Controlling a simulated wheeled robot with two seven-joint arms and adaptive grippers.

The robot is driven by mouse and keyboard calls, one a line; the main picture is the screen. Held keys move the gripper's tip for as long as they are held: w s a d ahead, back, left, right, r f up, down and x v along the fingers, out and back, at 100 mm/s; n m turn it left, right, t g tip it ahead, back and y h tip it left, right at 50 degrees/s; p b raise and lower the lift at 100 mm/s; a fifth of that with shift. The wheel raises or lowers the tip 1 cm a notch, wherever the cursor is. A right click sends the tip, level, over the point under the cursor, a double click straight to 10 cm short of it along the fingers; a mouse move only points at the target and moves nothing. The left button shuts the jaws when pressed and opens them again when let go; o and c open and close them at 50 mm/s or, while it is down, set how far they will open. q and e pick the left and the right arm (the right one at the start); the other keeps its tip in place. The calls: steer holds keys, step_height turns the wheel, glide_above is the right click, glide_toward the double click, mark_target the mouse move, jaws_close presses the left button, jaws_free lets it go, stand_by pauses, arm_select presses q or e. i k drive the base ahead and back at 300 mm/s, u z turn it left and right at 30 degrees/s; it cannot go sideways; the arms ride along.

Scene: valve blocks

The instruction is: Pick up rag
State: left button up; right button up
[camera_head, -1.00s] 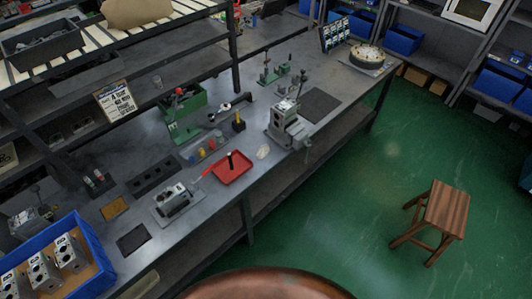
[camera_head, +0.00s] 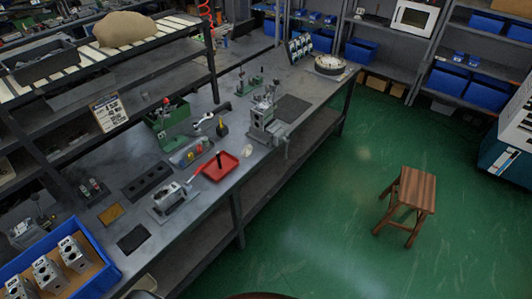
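A small whitish crumpled thing (camera_head: 247,150), which looks like the rag, lies on the grey workbench (camera_head: 190,240). It is just right of the red tray (camera_head: 229,172) and left of the grey valve block on its stand (camera_head: 264,125). It is small in the picture, so its material is hard to make out. Neither of my grippers shows in the head view.
A blue bin (camera_head: 97,252) with several metal blocks stands at the lower left. A second block in a fixture (camera_head: 170,197) sits left of the tray. A wooden stool (camera_head: 408,200) stands on open green floor. Shelves with blue bins line the back.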

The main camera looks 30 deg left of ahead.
mark_target(247, 151)
steer(key=z, duration=0.3)
steer(key=i, duration=1.25)
steer(key=u, duration=0.6)
